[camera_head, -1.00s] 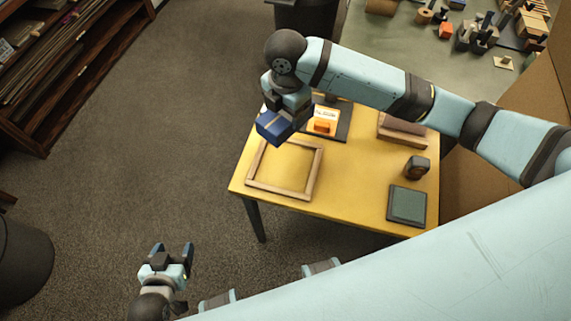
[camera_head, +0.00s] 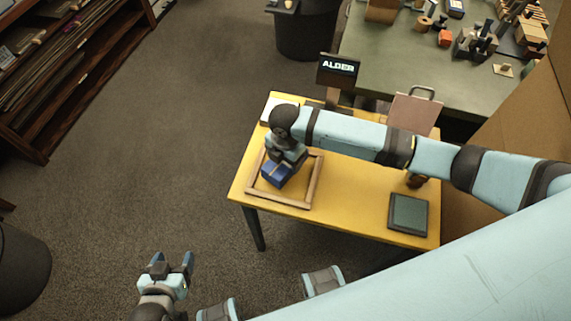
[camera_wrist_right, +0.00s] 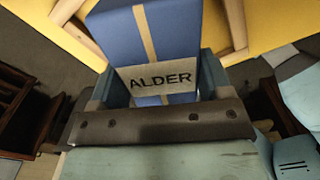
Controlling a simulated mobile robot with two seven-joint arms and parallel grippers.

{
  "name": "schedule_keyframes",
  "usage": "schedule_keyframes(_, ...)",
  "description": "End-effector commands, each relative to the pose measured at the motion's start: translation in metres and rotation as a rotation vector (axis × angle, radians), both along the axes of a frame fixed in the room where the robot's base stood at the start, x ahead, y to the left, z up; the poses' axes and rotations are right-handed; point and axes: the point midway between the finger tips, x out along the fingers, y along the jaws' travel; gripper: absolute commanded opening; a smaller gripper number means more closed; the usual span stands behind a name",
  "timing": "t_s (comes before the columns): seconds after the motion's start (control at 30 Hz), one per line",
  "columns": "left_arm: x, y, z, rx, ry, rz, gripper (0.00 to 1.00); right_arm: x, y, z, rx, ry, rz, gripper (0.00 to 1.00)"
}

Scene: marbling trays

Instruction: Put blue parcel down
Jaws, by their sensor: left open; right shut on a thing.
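The blue parcel (camera_head: 276,174) has a tan band, and in the right wrist view the parcel (camera_wrist_right: 182,38) shows a label reading ALDER. My right gripper (camera_head: 285,160) is shut on it, above or inside the wooden frame (camera_head: 312,185) on the yellow table (camera_head: 355,205). I cannot tell whether the parcel touches the table. In the right wrist view my right gripper (camera_wrist_right: 155,90) has a finger on each side of the parcel. My left gripper (camera_head: 172,260) is open and empty, away from the table at the lower left.
A dark sign (camera_head: 338,68) reading ALDER stands at the table's back. A dark green pad (camera_head: 408,213) lies at the table's right. A clipboard-like brown board (camera_head: 413,113) stands behind my right arm. A dark bin (camera_head: 305,35) and a cluttered green table (camera_head: 400,50) are beyond.

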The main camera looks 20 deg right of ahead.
Motion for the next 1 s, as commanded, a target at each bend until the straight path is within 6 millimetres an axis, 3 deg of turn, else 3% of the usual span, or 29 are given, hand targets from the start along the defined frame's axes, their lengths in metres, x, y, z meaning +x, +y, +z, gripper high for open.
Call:
schedule_keyframes(0.23, 0.0, 0.0, -0.002, -0.002, 0.001, 0.002, 0.67, 0.0, 0.0, -0.035, -0.001, 0.002, -0.001, 0.38)
schedule_keyframes(0.6, 0.001, 0.0, -0.001, -0.002, 0.0, 0.003, 0.67, 0.0, 0.0, -0.04, -0.001, 0.001, 0.0, 0.38)
schedule_keyframes(0.63, 0.001, 0.0, -0.001, -0.002, 0.0, 0.003, 0.67, -0.001, 0.0, -0.041, -0.001, 0.001, 0.0, 0.74)
schedule_keyframes(0.73, 0.001, 0.0, -0.001, -0.002, -0.001, 0.003, 0.67, -0.001, 0.0, -0.04, -0.001, 0.001, 0.0, 0.97)
schedule_keyframes(1.0, 0.001, 0.0, -0.001, -0.002, -0.001, 0.003, 0.67, 0.0, 0.0, -0.04, -0.001, 0.001, 0.0, 0.98)
